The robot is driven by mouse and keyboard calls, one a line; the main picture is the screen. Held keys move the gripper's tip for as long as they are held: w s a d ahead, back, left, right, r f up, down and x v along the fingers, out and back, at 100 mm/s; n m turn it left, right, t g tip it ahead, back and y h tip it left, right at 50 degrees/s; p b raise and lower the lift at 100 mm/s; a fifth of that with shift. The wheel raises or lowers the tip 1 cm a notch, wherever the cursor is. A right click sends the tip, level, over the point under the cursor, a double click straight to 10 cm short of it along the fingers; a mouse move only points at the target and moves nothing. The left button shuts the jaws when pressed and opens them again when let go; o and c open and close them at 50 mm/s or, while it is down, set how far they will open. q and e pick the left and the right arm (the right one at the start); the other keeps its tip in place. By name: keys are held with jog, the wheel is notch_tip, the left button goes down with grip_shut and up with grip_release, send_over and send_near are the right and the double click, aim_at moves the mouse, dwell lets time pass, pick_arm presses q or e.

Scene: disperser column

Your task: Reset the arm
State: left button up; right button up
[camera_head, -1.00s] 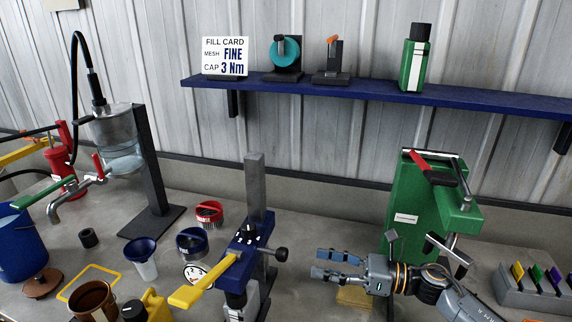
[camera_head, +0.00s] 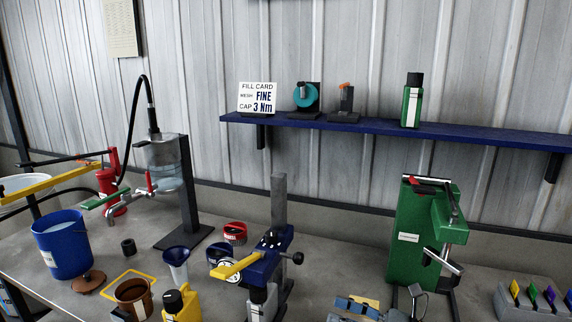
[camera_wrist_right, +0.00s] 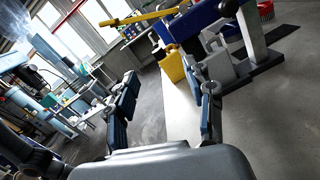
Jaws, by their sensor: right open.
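My right gripper (camera_head: 345,308) is at the bottom edge of the head view, in front of the green press and partly cut off. In the right wrist view its two fingers (camera_wrist_right: 163,82) stand wide apart, with nothing between them. Grey floor and a pale bench edge show beyond them. My left gripper does not clearly show in either view.
The blue column stand with a yellow lever (camera_head: 236,267) is left of the gripper. The green press (camera_head: 410,235) stands behind it, and a grey rack (camera_head: 520,306) with coloured tabs is at right. A blue shelf (camera_head: 350,124) crosses the wall.

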jog(key=d+f+m+t+h, duration=0.2)
jog(key=m+t+h, duration=0.35)
jog(key=m, duration=0.75)
jog(key=d+f+m+t+h, duration=0.3)
jog(key=m+h, duration=0.4)
jog(key=m, duration=0.6)
jog(key=s+d+f+m+g+h, duration=0.1)
jog(key=s+f+m+g, duration=0.1)
jog(key=s+f+m, duration=0.1)
jog(key=s+d+f+m+g+h, duration=0.1)
jog(key=s+f+m+g+h, duration=0.1)
jog(key=s+m, duration=0.4)
jog(key=s+d+f+m+g+h, duration=0.1)
jog(key=s+f+m+g, duration=0.2)
jog(key=s+f, duration=0.3)
jog(key=shift+s+d+f+m+g+h, duration=0.15)
jog(key=shift+s+d+m+g+h, duration=0.2)
jog(key=shift+m, duration=0.35)
jog(key=s+f+m+g, duration=0.3)
jog(key=s+m+g, duration=0.2)
jog(key=s, duration=0.8)
notch_tip(320, 180, down, 26)
jog(key=g, duration=0.1)
jog(key=s+d+f+n+g, duration=0.1)
jog(key=s+d+f, duration=0.1)
jog(key=s+f, duration=1.3)
jog(key=s, duration=0.2)
jog(key=shift+s+d+f, duration=0.35)
jog(key=shift+d+f, duration=0.05)
